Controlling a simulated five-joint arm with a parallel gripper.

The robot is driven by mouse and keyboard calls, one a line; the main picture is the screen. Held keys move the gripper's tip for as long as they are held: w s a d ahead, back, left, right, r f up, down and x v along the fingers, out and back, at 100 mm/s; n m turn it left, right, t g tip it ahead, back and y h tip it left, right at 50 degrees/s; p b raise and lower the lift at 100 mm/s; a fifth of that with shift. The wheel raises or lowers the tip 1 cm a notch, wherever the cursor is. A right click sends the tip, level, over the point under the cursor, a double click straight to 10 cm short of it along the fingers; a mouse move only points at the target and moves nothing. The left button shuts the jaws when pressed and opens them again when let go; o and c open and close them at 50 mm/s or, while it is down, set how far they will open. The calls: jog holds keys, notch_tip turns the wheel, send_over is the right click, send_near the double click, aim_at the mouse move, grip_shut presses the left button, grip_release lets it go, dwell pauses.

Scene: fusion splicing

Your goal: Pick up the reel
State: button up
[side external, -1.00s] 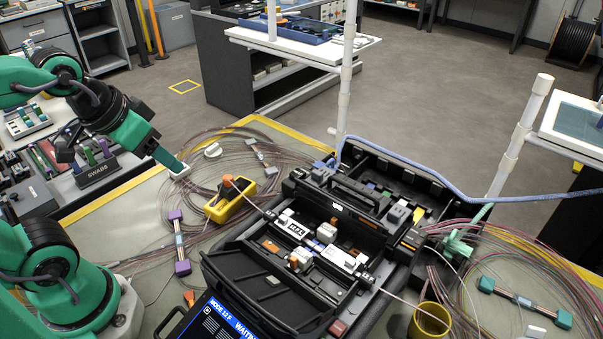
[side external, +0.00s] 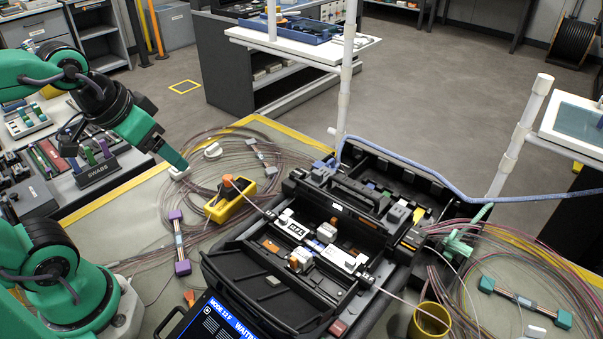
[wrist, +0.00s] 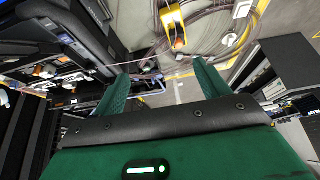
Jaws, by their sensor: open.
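A white piece in the wrist view (wrist: 242,9), near the top edge, looks like the same thing. My gripper (wrist: 160,82) is open, with two green fingers apart and nothing held between them. In the side view my gripper (side external: 177,164) points down to the left of the white piece and apart from it. A small pale patch shows at its tip; I cannot tell what it is.
A yellow device (side external: 228,205) stands right of my gripper, near the coil (side external: 190,190). The black splicer case (side external: 290,260) fills the middle. A purple-ended fiber holder (side external: 178,243) lies in front.

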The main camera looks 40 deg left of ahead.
jog(key=w+a+r+g, duration=0.1)
jog(key=w+a, duration=0.3)
jog(key=w, duration=0.5)
jog(key=n+g, duration=0.2)
jog(key=g, duration=0.2)
send_over(212, 147)
jog(key=f, duration=1.7)
jog(key=shift+s+d+f, duration=0.1)
jog(key=shift+d+f, duration=0.1)
jog(key=shift+d, duration=0.15)
jog(key=shift+a+f, duration=0.25)
jog(key=shift+f, duration=0.1)
jog(key=shift+f, duration=1.3)
jog(key=shift+f, duration=0.1)
